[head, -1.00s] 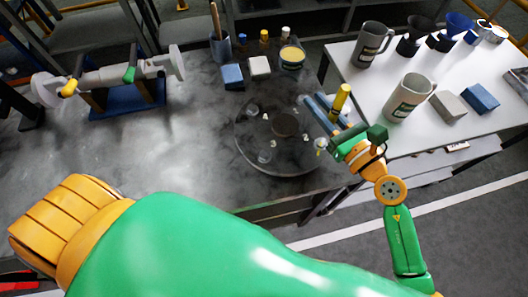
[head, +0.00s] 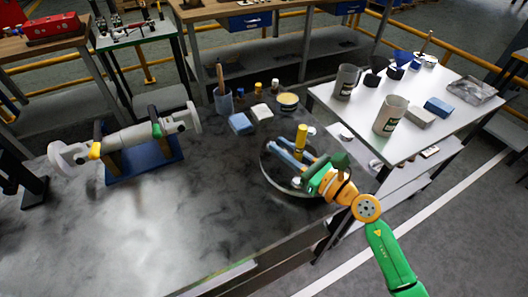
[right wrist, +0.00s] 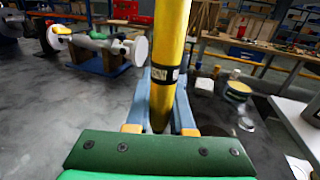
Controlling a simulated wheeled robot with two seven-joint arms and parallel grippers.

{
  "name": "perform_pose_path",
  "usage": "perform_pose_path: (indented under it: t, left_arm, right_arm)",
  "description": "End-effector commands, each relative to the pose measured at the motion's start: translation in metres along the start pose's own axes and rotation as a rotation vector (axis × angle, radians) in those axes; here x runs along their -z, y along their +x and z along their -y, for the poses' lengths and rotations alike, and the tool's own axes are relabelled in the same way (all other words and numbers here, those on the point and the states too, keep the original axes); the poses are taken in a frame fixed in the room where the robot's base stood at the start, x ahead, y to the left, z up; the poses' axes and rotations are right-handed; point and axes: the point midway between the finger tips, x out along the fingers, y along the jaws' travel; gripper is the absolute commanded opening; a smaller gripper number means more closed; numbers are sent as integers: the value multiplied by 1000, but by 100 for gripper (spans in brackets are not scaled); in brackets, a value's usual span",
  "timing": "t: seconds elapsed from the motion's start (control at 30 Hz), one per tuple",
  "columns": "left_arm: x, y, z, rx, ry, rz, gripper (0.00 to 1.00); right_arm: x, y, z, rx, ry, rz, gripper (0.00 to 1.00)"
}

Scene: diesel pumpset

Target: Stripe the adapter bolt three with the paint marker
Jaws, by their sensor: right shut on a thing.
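The yellow paint marker (head: 301,136) stands roughly upright in my right gripper (head: 287,155), with its top above the fingers. In the right wrist view the yellow marker (right wrist: 165,60) has a dark label band and sits between the two blue-grey fingers (right wrist: 160,100), which are shut on it. The gripper is over a round dark plate (head: 266,172) on the grey table and hides much of it. No bolt numbering can be read, so I cannot tell which is bolt three. My left gripper is not in view.
A grey flanged shaft (head: 135,138) rests on a blue stand at left. A brush cup (head: 223,100), blue block (head: 240,123), white block (head: 262,112) and yellow-rimmed tin (head: 288,101) stand behind the plate. A white table (head: 350,119) with mugs is at right.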

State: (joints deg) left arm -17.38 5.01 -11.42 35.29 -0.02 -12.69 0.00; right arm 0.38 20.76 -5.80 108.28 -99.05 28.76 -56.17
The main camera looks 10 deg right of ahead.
Motion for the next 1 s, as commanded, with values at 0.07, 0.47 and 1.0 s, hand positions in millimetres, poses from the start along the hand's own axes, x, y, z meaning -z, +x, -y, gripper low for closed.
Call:
perform_pose_path:
  t: [0.07,0.47,1.0]
  left_arm:
    - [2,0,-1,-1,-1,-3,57]
    - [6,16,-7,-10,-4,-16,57]
    - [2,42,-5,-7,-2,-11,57]
  right_arm:
    - [0,0,0,1,0,0,0]
    - [18,0,-1,-2,0,-1,0]
    - [46,0,-1,-2,1,0,0]
